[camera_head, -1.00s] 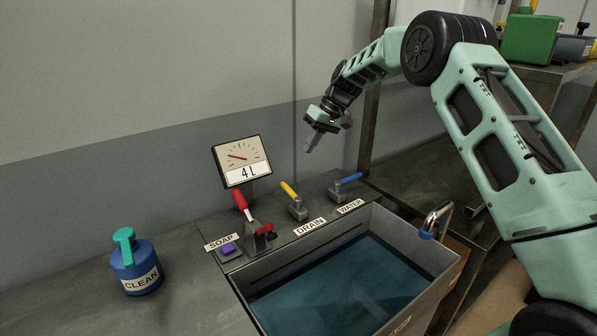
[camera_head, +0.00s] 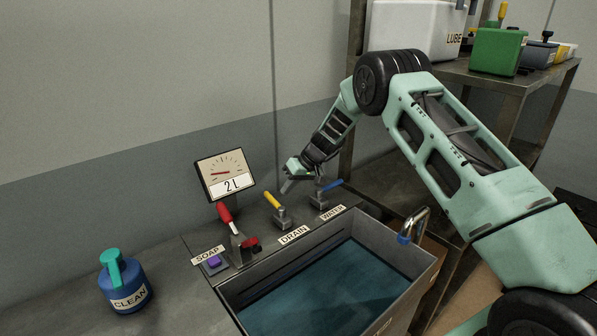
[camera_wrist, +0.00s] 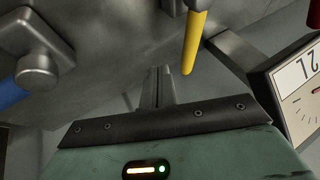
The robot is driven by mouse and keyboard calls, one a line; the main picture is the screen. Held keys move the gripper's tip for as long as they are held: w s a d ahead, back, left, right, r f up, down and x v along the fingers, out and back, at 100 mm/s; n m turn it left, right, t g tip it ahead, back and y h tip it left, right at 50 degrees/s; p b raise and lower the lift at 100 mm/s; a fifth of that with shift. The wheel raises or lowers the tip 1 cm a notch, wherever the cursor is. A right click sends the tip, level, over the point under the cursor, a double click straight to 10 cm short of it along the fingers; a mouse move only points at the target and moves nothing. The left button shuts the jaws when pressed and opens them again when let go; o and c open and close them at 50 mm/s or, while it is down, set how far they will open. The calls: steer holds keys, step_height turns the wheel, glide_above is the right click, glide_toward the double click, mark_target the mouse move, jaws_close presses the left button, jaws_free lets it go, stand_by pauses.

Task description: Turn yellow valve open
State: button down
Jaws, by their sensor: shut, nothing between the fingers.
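The yellow valve handle (camera_head: 272,200) stands on a grey base behind the DRAIN label (camera_head: 294,235) and tilts up to the left. It also shows close in the wrist view (camera_wrist: 194,40), just right of the fingers. My gripper (camera_head: 286,188) is shut and empty, just above and to the right of the yellow handle in the head view. In the wrist view its closed fingers (camera_wrist: 158,85) point toward the panel. A gap shows between them and the yellow handle.
The blue WATER handle (camera_head: 331,186) is right of the yellow one, and the red lever (camera_head: 225,213) is left. The gauge (camera_head: 225,174) reads 2L behind them. The basin (camera_head: 410,262) holds dark blue liquid. A blue CLEAN jug (camera_head: 127,287) stands left.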

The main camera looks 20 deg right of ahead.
mark_target(274, 202)
steer(key=shift+s+a+r, duration=0.15)
steer(key=shift+a+r, duration=0.05)
steer(key=shift+a, duration=0.55)
steer(key=shift+a+f+p, duration=0.25)
steer(key=shift+a+p, duration=0.2)
steer(key=shift+a, duration=0.15)
steer(key=shift+f, duration=0.1)
